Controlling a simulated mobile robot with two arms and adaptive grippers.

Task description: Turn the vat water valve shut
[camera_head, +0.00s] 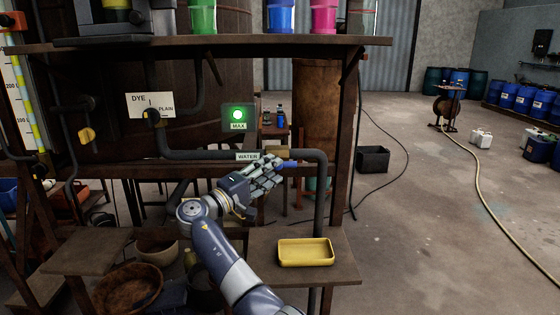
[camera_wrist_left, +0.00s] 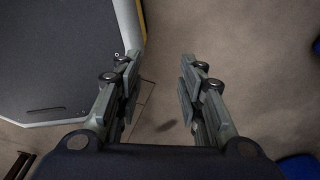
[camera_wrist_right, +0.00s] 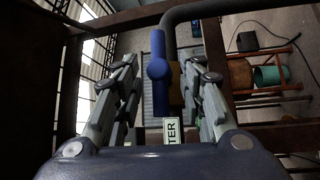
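The water valve has a blue lever handle (camera_wrist_right: 158,75) and a brass-coloured body (camera_wrist_right: 177,88) on a dark pipe beside the WATER label (camera_head: 248,157). The handle's end also shows in the head view (camera_head: 289,163). The handle looks in line with the pipe. My right gripper (camera_head: 272,170) is at the valve; in the right wrist view its fingers (camera_wrist_right: 160,90) are open, one on each side of the handle, with visible gaps. Whether they reach its depth is unclear. My left gripper (camera_wrist_left: 160,75) is open and empty above the floor, seen only in the left wrist view.
A green lamp (camera_head: 238,115) marked MAX is lit above the pipe. A dye valve (camera_head: 153,117) is at left. A yellow tray (camera_head: 305,252) lies on a low shelf below. A shelf (camera_head: 230,43) with coloured cups runs above. The floor at right is largely open.

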